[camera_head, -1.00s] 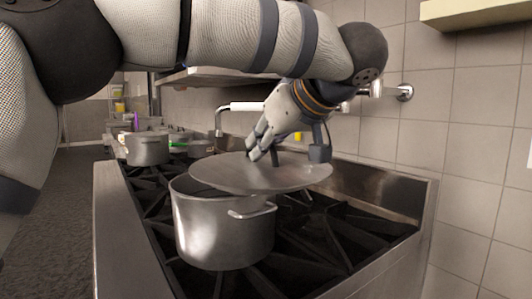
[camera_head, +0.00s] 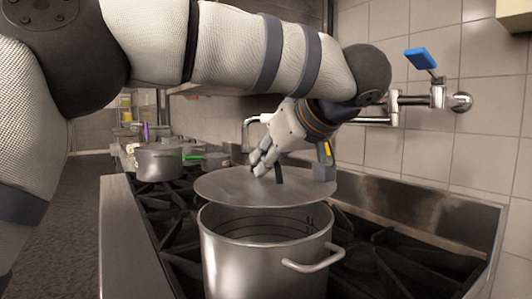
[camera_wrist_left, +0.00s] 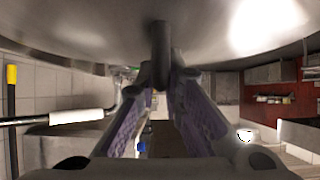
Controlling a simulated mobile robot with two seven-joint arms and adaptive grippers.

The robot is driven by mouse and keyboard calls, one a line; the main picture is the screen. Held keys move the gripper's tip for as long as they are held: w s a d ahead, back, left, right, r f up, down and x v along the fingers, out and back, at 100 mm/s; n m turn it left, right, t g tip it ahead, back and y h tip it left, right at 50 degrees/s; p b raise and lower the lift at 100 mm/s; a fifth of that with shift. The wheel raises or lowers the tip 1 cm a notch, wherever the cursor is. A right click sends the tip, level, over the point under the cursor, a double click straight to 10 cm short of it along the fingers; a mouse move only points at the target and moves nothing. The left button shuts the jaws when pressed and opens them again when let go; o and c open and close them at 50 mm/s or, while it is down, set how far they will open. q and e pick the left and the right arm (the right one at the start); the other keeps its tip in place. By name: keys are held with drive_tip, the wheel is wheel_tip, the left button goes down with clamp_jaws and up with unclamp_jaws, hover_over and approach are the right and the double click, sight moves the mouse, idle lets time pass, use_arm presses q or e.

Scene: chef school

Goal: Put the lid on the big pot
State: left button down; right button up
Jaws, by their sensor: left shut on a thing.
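The big pot (camera_head: 262,267), a steel pot with a side handle, stands on the stove at the lower middle of the head view. Its opening shows, with the inner wall visible. The lid (camera_head: 222,188), a flat round steel disc, is held roughly level above the pot and overlaps the far rim in the picture. The gap between them is hard to judge. My left gripper (camera_head: 266,170) is shut on the lid's handle from above. In the left wrist view the fingers (camera_wrist_left: 160,78) close around the dark handle under the lid's broad surface (camera_wrist_left: 85,35). My right gripper is not seen.
Another steel pot (camera_head: 158,163) and a smaller pan (camera_head: 215,160) stand farther back on the stove. Black burner grates (camera_head: 395,262) surround the big pot. A wall faucet (camera_head: 437,95) with a blue lever and a tiled wall are at the right.

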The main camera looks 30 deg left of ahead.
sight(274, 183)
use_arm(q)
drive_tip(key=shift+a+f, duration=0.1)
drive_tip(key=shift+f, duration=2.45)
drive_tip(key=c, duration=1.6)
unclamp_jaws()
drive_tip(key=shift+c, duration=0.2)
drive_tip(key=v, duration=1.2)
